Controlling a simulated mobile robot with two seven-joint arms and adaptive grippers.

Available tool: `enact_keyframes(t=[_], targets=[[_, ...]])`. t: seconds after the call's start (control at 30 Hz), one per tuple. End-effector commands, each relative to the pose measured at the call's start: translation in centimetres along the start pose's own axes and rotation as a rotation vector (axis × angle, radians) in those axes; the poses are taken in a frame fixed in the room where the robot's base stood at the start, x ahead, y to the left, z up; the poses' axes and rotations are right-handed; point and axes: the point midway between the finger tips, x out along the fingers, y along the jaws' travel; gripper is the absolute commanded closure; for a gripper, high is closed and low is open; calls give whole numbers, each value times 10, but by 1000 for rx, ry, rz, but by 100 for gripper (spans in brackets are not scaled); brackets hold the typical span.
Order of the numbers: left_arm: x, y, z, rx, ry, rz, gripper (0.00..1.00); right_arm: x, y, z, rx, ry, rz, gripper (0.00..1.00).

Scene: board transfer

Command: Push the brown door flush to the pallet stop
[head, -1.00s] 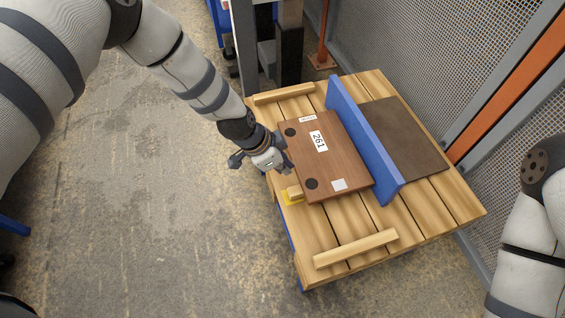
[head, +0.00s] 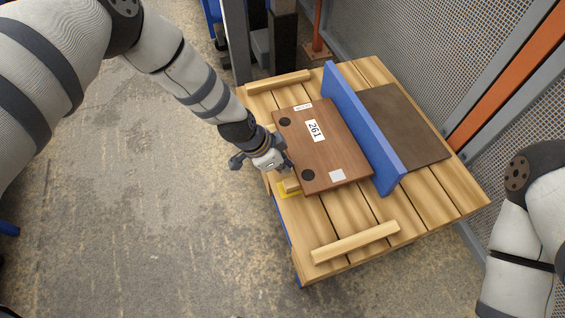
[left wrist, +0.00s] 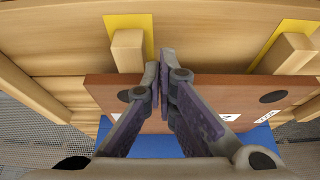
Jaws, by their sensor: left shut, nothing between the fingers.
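The brown door (head: 330,150), labelled 261, lies flat on the wooden pallet (head: 430,205). Its far long edge lies close along the blue pallet stop (head: 358,125); I cannot tell whether they touch. My left gripper (head: 286,168) is at the door's near edge, its fingertips partly hidden. In the left wrist view the gripper (left wrist: 165,70) is shut and empty, with its tips by the near edge of the door (left wrist: 235,90). The blue stop (left wrist: 255,138) shows beyond the door. My right gripper is out of view.
A wooden block (head: 291,184) on a yellow patch sits by the door's near edge; the left wrist view shows two such blocks. Wooden strips (head: 355,243) lie at the pallet's ends. A dark brown board (head: 405,125) lies behind the stop. Mesh fencing (head: 440,50) stands beyond.

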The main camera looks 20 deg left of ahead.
Motion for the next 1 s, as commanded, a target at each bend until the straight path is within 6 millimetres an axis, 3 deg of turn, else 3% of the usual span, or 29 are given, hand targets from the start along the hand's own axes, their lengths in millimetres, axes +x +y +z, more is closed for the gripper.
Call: enact_keyframes(t=[0.47, 1.0], targets=[[3, 1, 0, 0, -1, 2, 100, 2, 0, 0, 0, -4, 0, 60], [-9, 0, 21, 0, 0, 0, 100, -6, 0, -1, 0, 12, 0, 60]])
